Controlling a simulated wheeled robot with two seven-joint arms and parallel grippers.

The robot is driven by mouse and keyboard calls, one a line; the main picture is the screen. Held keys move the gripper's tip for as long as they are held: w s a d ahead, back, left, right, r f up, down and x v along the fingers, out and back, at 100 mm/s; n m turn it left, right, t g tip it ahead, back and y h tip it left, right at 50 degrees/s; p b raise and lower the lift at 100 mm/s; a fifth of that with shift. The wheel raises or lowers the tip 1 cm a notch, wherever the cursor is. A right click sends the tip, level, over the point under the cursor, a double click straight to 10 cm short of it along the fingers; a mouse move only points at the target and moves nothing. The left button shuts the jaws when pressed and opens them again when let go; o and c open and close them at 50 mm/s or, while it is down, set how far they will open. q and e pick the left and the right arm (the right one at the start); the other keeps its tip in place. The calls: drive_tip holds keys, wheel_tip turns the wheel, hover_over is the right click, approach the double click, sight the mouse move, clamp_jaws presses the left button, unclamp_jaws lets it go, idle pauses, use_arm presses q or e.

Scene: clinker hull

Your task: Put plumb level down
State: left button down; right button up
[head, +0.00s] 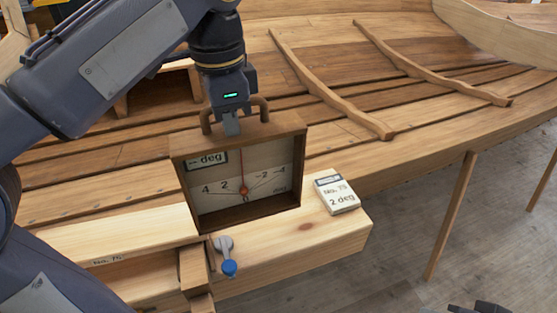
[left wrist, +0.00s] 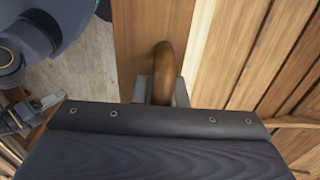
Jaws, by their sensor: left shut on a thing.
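The plumb level is a wooden frame (head: 302,160) around a pale dial with a red needle near 0, standing upright in the head view. It has a brown handle (head: 264,108) on top, which also shows in the left wrist view (left wrist: 165,65). My left gripper (head: 231,124) is above the frame, shut on the handle. The level's lower edge is at the pale plank (head: 290,238); I cannot tell whether it touches. Only a dark bit of what seems my right gripper (head: 475,308) shows at the bottom edge of the head view; its jaws are unclear.
A blue-tipped lever (head: 229,268) sits at the plank's front. The planked hull with ribs (head: 330,90) lies behind. Right of the plank is open floor and a wooden post (head: 451,215).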

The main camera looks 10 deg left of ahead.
use_arm(q)
drive_tip(key=w+d+f+p, duration=0.2)
drive_tip(key=w+d+f, duration=0.2)
drive_tip(key=w+f, duration=0.5)
drive_tip(key=shift+w+d+f, duration=0.15)
drive_tip(key=shift+f, duration=1)
drive_tip(key=c, duration=1.9)
unclamp_jaws()
drive_tip(key=shift+f, duration=0.2)
drive_tip(key=o, duration=0.4)
drive_tip(key=shift+o, duration=0.2)
